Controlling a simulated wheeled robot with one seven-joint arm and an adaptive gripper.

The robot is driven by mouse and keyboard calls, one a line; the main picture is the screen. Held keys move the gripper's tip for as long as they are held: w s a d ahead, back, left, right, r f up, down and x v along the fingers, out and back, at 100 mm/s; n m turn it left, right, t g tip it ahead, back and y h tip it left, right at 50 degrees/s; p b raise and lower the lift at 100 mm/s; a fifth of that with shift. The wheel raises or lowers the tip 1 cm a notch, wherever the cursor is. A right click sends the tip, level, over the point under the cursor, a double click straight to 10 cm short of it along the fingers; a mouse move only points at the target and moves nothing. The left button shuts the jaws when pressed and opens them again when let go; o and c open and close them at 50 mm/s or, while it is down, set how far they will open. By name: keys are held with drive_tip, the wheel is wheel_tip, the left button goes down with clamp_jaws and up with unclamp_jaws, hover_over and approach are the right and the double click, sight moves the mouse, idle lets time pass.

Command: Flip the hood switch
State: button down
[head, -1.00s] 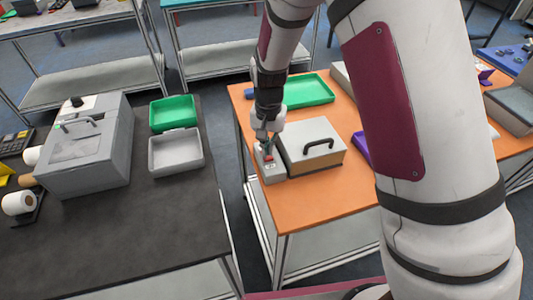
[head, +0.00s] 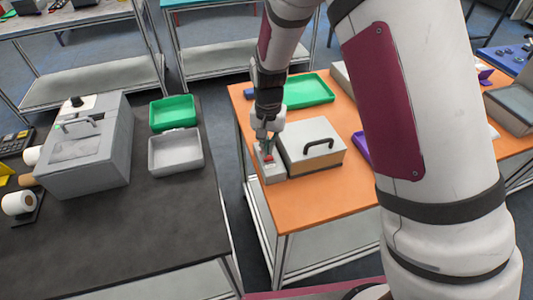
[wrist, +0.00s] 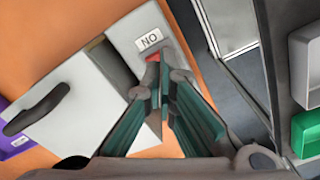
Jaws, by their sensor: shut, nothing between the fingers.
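The hood switch is a small grey box (head: 272,175) on the orange table, directly left of a grey hooded box (head: 312,148) with a black handle. In the wrist view the switch has a red rocker (wrist: 153,56) beside a white label (wrist: 149,40) reading "NO" as seen there. My gripper (head: 268,153) points down over the switch with its fingers shut and nothing between them. In the wrist view its fingertips (wrist: 165,75) are right at the red rocker and partly cover it. I cannot tell whether they touch it.
A green tray (head: 306,92) lies behind the hooded box on the orange table (head: 320,195). A purple item (head: 361,146) is to its right. A black table (head: 180,225) with a grey machine (head: 90,150) and two bins stands at left, across a gap.

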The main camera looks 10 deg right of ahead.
sight(268, 157)
drive_tip(key=shift+f+b, duration=0.3)
drive_tip(key=shift+f, duration=0.85)
idle(0.8)
drive_tip(key=shift+r, duration=0.15)
drive_tip(key=shift+r+p, duration=1.05)
drive_tip(key=shift+r, duration=2.35)
